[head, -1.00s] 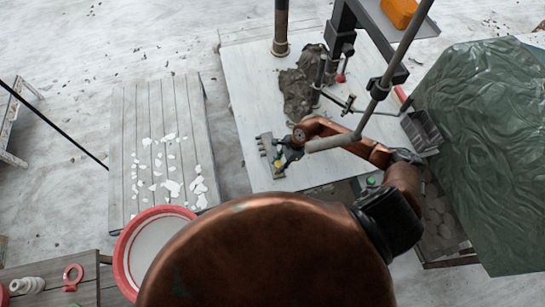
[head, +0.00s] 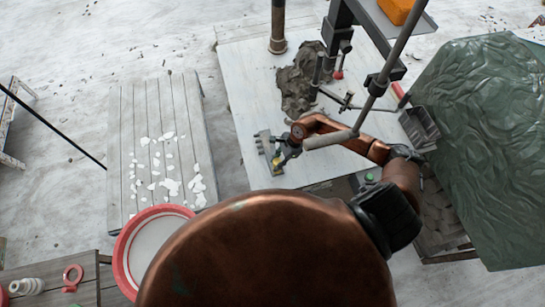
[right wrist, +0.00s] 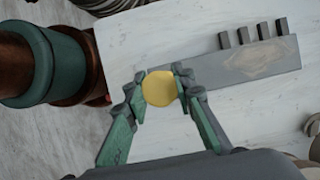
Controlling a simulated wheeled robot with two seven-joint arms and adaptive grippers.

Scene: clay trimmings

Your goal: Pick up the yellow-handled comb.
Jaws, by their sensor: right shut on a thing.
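The comb (head: 264,146) is a flat grey plate with square teeth and a round yellow handle. It is at the left edge of the white table in the head view. In the right wrist view its grey body (right wrist: 228,67) extends up and right, with teeth along the upper edge. My right gripper (head: 278,160) is shut on the yellow handle (right wrist: 159,88), with one finger on each side. I cannot tell whether the comb touches the tabletop. My left gripper is not in view.
A clay heap (head: 299,82) lies behind the comb on the white table (head: 245,75). A metal rod (head: 399,50) slants over my right forearm. A green sheet (head: 480,150) covers things at right. A slatted table (head: 130,110) with white scraps stands left, near a red-rimmed basin (head: 121,258).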

